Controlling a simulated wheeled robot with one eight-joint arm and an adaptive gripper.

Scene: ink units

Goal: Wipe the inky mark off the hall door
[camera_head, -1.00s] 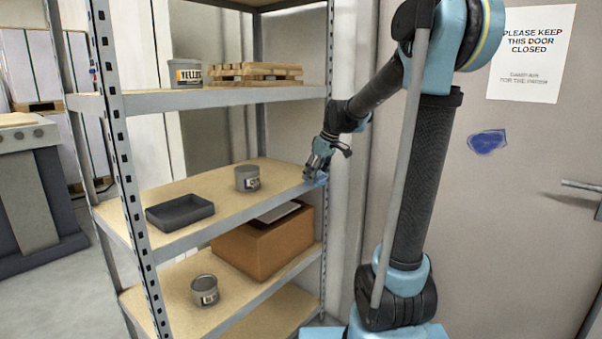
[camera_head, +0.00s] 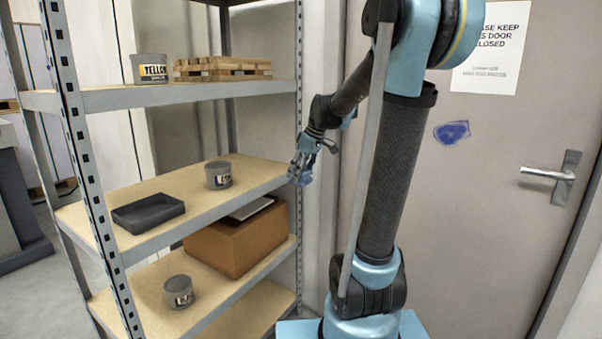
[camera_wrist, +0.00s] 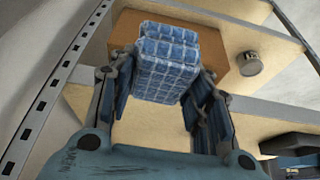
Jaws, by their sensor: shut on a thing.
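The inky mark (camera_head: 452,132) is a dark blue patch on the grey hall door (camera_head: 480,220), below a white paper sign. My gripper (camera_head: 303,172) is at the right end of the shelf rack, to the left of the door and well apart from the mark. In the wrist view my gripper (camera_wrist: 160,92) is shut on a blue checked cloth (camera_wrist: 165,65), folded into a thick pad. In the head view only a small bluish bit of the cloth shows at the fingertips.
The metal shelf rack (camera_head: 80,165) stands on the left, close to my gripper. It holds a dark tray (camera_head: 148,213), a grey tin (camera_head: 218,175), a cardboard box (camera_head: 235,245) and a wooden pallet (camera_head: 222,68). A door handle (camera_head: 548,175) sticks out at the right.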

